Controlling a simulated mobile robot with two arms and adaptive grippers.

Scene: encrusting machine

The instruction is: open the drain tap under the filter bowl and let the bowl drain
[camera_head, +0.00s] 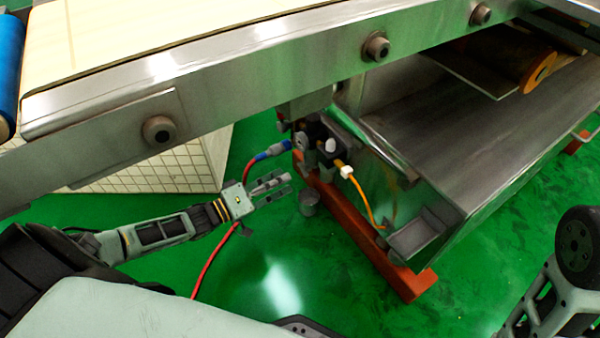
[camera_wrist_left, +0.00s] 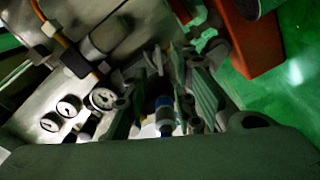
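A small air unit (camera_head: 318,142) of dark and grey parts, with a white knob, hangs at the machine's near corner. The filter bowl and its drain tap cannot be told apart clearly among these parts. A small grey cylinder (camera_head: 308,203) shows below, beside the red beam. My left gripper (camera_head: 288,184) is left of the unit, apart from it, its fingers spread and nothing seen between them. My right gripper is not in view.
A red hose with a blue fitting (camera_head: 272,151) runs just above my left gripper. A yellow tube (camera_head: 366,203) leaves the unit. The conveyor frame (camera_head: 250,75) crosses above; a red beam (camera_head: 375,250) lies below. Pressure gauges (camera_wrist_left: 103,98) show in the wrist view. Green floor in front is open.

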